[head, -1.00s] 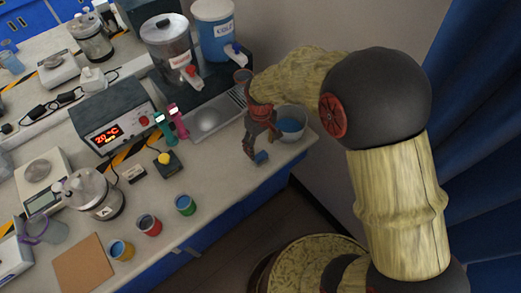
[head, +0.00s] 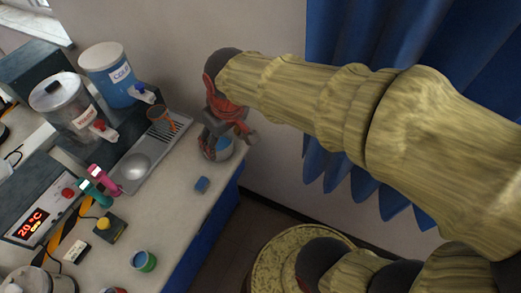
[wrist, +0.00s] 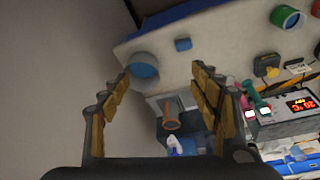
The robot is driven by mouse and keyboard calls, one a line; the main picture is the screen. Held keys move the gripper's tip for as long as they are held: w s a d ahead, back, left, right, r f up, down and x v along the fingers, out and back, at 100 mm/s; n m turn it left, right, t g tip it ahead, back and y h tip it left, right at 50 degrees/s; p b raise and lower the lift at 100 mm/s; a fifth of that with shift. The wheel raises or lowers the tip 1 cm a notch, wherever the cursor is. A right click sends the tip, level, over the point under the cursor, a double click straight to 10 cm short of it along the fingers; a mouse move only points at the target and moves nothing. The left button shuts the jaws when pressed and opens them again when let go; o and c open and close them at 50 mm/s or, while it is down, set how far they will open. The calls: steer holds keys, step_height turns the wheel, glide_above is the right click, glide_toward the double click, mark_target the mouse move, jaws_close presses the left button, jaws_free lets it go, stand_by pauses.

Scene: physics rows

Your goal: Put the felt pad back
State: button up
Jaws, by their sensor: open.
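A small blue block, which looks like the felt pad (head: 201,185), lies on the light worktop near its front edge. It also shows near the top of the wrist view (wrist: 183,44). My gripper (head: 228,143) is open and empty, its fingers apart on either side of the wrist view (wrist: 160,76). In the head view it is in front of a bowl with blue inside (head: 222,153) and partly hides it. The bowl shows left of the pad in the wrist view (wrist: 144,70). The gripper is clear of the pad; its height is hard to judge.
A metal drip tray (head: 140,165) holds a brown cup (head: 160,113). The hot (head: 75,105) and cold (head: 112,75) dispensers stand behind it. Pink and teal handled tools (head: 103,182), a yellow-button box (head: 105,227) and a green cup (head: 143,261) are left. Wall lies behind the bowl.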

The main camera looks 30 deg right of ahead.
steer(key=s+d+r+m+t, duration=0.1)
steer(key=s+d+r, duration=0.1)
steer(key=s, duration=0.3)
steer(key=s+d+r+m+t, duration=0.1)
steer(key=s+d+r+m, duration=0.1)
steer(key=s, duration=0.4)
steer(key=shift+d+r, duration=0.4)
steer(key=shift+r, duration=0.05)
steer(key=shift+s, duration=0.15)
